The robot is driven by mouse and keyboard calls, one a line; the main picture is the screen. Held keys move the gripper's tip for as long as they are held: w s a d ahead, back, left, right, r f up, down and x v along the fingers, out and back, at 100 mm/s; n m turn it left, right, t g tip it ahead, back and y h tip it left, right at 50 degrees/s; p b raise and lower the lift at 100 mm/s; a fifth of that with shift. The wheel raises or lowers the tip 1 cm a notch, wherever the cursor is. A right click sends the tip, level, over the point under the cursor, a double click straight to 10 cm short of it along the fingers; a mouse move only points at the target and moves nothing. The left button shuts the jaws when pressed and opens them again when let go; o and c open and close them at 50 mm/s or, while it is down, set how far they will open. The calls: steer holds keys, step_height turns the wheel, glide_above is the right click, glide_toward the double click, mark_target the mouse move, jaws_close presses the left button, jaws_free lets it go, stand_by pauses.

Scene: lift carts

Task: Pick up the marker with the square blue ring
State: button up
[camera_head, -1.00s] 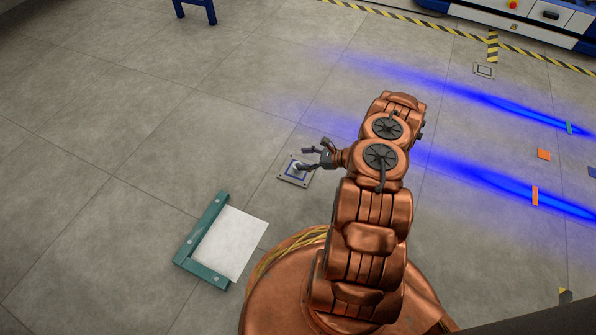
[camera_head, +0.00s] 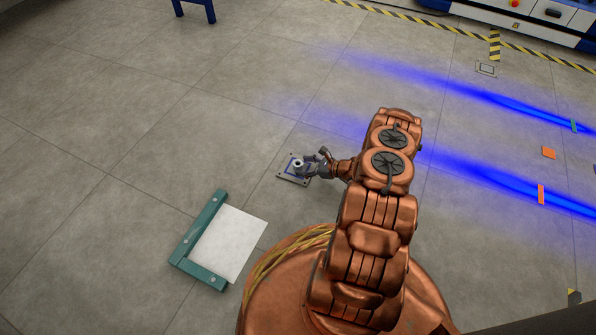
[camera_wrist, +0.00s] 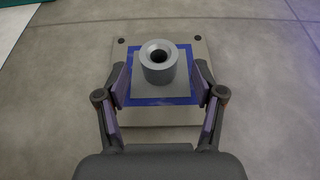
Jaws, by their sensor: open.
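The marker (camera_wrist: 158,66) is a grey round post with a hole in its top, on a square grey block. It stands upright on a light plate (camera_wrist: 160,115) with a square blue ring (camera_wrist: 130,101) around its base. In the head view the marker (camera_head: 298,163) and its plate lie on the floor left of my arm. My gripper (camera_wrist: 160,85) is open, with one finger on each side of the marker's block. The fingers look close to the block; I cannot tell whether they touch it. In the head view my gripper (camera_head: 312,163) is at the marker's right side.
A teal L-shaped frame (camera_head: 188,257) with a white sheet (camera_head: 232,243) lies on the floor at lower left. Another plate (camera_head: 486,69) lies at upper right. Blue light streaks and orange patches (camera_head: 541,194) mark the floor at right.

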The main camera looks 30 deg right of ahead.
steer(key=shift+x, duration=1.05)
steer(key=shift+c, duration=0.3)
jaws_close()
